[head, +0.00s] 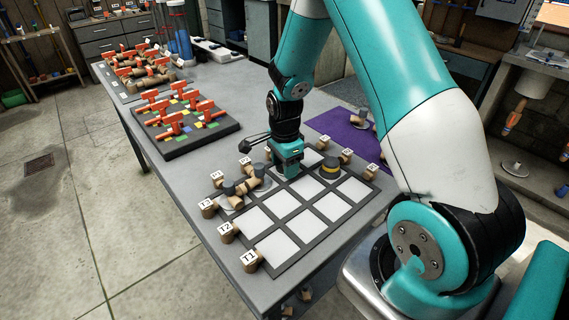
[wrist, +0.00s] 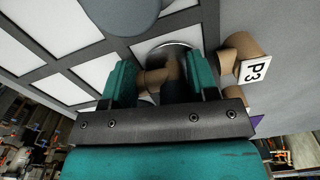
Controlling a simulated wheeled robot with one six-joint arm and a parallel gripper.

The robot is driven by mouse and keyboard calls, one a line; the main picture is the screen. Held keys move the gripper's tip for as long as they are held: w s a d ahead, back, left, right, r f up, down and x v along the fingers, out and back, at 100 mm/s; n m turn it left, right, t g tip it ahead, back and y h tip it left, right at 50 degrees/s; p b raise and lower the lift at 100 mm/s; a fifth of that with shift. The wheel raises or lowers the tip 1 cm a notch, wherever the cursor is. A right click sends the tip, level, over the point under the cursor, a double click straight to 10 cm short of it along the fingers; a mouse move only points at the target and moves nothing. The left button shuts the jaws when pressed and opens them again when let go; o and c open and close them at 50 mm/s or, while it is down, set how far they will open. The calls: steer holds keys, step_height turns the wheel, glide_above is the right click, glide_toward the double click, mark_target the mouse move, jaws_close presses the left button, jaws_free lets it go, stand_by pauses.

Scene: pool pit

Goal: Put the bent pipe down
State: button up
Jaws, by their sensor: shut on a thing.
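My gripper (wrist: 163,78) is shut on the bent pipe (wrist: 153,82), a brown piece with a dark grey part, which shows between the two teal fingers in the wrist view. In the head view my gripper (head: 288,168) points down, low over the far part of a dark grid board (head: 290,231) with white tiles, and hides the held pipe. A pale round rim (wrist: 172,45) shows just beyond the fingertips in the wrist view. I cannot tell whether the pipe touches the board. A brown fitting labelled P3 (wrist: 240,50) is close to the right of the fingers.
Other pipe pieces (head: 240,188) stand on the board's left edge, and a yellow-and-dark round piece (head: 330,168) is right of my gripper. Labelled fittings line the board's edges. A tray of orange-handled valves (head: 185,125) lies beyond, and a purple mat (head: 343,130) behind. Several near tiles are bare.

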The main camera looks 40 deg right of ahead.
steer(key=shift+f, duration=0.1)
steer(key=o, duration=1)
steer(key=shift+o, duration=0.2)
step_height(320, 180, up, 12)
steer(key=b, duration=0.1)
steer(key=s+a+r+n+y, duration=0.1)
steer(key=s+a+r+n, duration=0.3)
steer(key=a+n, duration=0.2)
steer(key=s+a+r+n+y, duration=0.1)
steer(key=s+a+r+n, duration=0.2)
steer(key=a+n, duration=0.3)
steer(key=s+a+r+n+y, duration=0.1)
steer(key=s+a+r+n, duration=0.1)
steer(key=s+a+n, duration=0.3)
steer(key=s+a+r+n+y, duration=0.1)
steer(key=s+a+n, duration=0.4)
steer(key=s+n, duration=0.4)
steer(key=shift+s+a+r+n, duration=0.3)
steer(key=shift+s+r, duration=0.1)
steer(key=shift+s, duration=0.25)
